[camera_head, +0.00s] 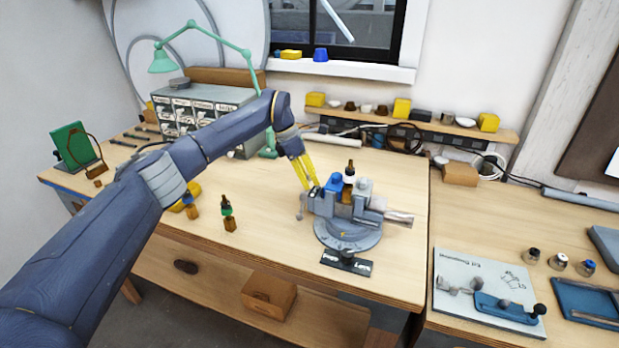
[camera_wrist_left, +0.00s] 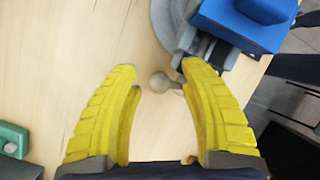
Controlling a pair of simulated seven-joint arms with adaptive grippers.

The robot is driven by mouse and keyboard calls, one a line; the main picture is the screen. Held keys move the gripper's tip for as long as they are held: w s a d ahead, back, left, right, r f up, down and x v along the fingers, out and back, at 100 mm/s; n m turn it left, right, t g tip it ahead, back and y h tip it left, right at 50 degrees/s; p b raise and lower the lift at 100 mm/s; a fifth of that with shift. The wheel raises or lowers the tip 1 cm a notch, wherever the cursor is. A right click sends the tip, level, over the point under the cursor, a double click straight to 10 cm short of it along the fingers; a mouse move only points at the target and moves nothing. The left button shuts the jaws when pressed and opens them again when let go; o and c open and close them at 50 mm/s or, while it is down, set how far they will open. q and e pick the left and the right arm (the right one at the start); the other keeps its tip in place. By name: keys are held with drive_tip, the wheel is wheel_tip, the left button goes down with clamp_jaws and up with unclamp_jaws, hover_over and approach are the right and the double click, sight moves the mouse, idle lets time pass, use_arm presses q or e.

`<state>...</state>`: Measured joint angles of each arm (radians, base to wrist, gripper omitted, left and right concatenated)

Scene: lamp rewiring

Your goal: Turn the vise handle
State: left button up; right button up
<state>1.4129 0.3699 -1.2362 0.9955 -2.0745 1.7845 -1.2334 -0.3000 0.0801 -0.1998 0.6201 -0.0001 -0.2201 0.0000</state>
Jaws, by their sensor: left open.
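The grey vise (camera_head: 350,238) stands on a round base near the front edge of the wooden bench, with a blue part and a dark-topped bottle at its jaws. Its handle (camera_head: 301,207) is a short grey bar with a ball end on the vise's left side. In the left wrist view the ball end of the handle (camera_wrist_left: 160,83) lies between the two yellow fingers, with a gap on each side. My left gripper (camera_head: 308,186) is open, pointing down at the handle. Any contact cannot be told. My right gripper is not in view.
A small bottle with a green collar (camera_head: 228,215) stands left of the vise. A black labelled switch plate (camera_head: 346,262) sits in front of it. A green lamp (camera_head: 163,62) and drawer cabinet (camera_head: 190,105) stand behind. A right bench holds a grey board (camera_head: 450,265).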

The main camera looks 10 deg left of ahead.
use_arm(q)
drive_tip(key=shift+c, duration=0.2)
clamp_jaws()
drive_tip(key=shift+s+f, duration=0.15)
idle(0.6)
